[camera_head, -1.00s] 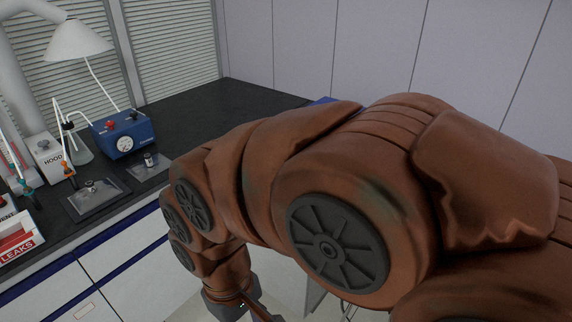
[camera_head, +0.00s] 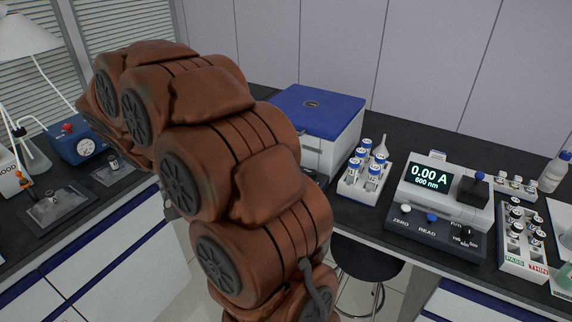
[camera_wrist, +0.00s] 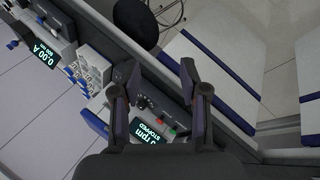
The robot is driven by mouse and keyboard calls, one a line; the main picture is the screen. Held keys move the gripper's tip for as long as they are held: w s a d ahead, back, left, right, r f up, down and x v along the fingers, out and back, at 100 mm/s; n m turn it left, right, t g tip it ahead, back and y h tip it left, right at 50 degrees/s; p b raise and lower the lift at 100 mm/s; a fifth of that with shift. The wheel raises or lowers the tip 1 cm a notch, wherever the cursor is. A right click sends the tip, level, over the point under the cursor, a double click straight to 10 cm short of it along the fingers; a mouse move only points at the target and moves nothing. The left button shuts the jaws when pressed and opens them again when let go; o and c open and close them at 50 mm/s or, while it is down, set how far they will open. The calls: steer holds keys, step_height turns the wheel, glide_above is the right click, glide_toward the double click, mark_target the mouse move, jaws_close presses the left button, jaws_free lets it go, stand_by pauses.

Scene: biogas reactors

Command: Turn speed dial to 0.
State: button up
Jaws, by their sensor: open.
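A white box with a blue lid (camera_head: 318,108) stands on the bench in the head view, its front partly hidden by my arm. In the wrist view, a front panel carries a lit display (camera_wrist: 149,131) reading "rpm STOPPED"; the leading figures are partly cut off. Beside the display are a small dark knob (camera_wrist: 143,103), a red button (camera_wrist: 158,120) and a green button (camera_wrist: 173,131). The knob's setting is too small to read. My gripper (camera_wrist: 160,72) is open and empty, its fingers apart on either side of the panel, touching nothing that I can make out.
A photometer (camera_head: 438,205) showing 0.00 A and a vial rack (camera_head: 365,180) stand right of the box. Another vial rack (camera_head: 522,240) is at far right. A blue gauge box (camera_head: 80,145) stands at left. A dark stool (camera_head: 368,262) is under the bench.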

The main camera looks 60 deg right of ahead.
steer(key=w+d+f+m+g+h, duration=0.1)
steer(key=w+d+m+g, duration=0.1)
steer(key=d+m, duration=0.3)
steer(key=w+d+f+m+g+h+b, duration=0.1)
steer(key=d+m, duration=0.5)
steer(key=d, duration=0.6)
steer(key=w+d+f+m+g+h, duration=0.2)
steer(key=w+d+f+m, duration=0.1)
steer(key=d, duration=0.5)
steer(key=shift+w+d+m+g, duration=0.15)
steer(key=shift+w+m, duration=0.2)
steer(key=shift+m, duration=0.25)
steer(key=shift+w+d+m+g, duration=0.15)
steer(key=shift+w+m, duration=0.15)
steer(key=shift+m, duration=0.3)
steer(key=shift+p+x, duration=0.85)
steer(key=shift+x, duration=3.05)
jaws_close()
